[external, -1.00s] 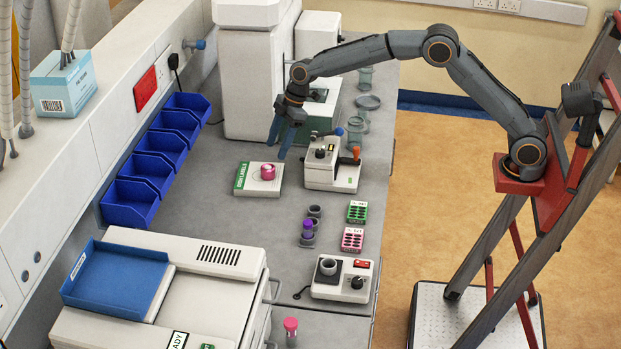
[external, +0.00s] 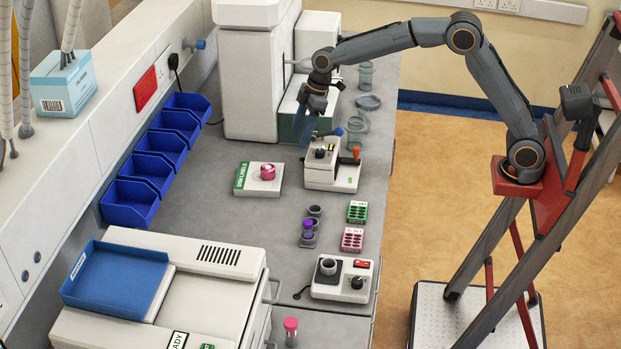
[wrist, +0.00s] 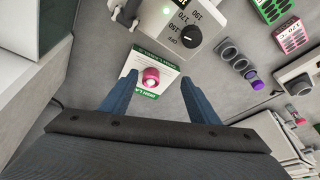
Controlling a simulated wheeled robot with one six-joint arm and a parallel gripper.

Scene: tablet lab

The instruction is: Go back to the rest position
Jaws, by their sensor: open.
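My gripper (external: 317,128) is open and empty, held above the bench behind the white device with a dial (external: 333,165). In the wrist view its two blue fingers (wrist: 158,95) are spread wide. Between and beyond them is the pink round piece (wrist: 151,77) on a white and green-edged pad (wrist: 165,75). In the external view the pink piece (external: 268,171) sits on that pad (external: 258,186), to the left of the device and apart from my gripper.
Blue bins (external: 134,195) line the wall at left. Glassware (external: 358,128) stands behind. The bench middle is bare.

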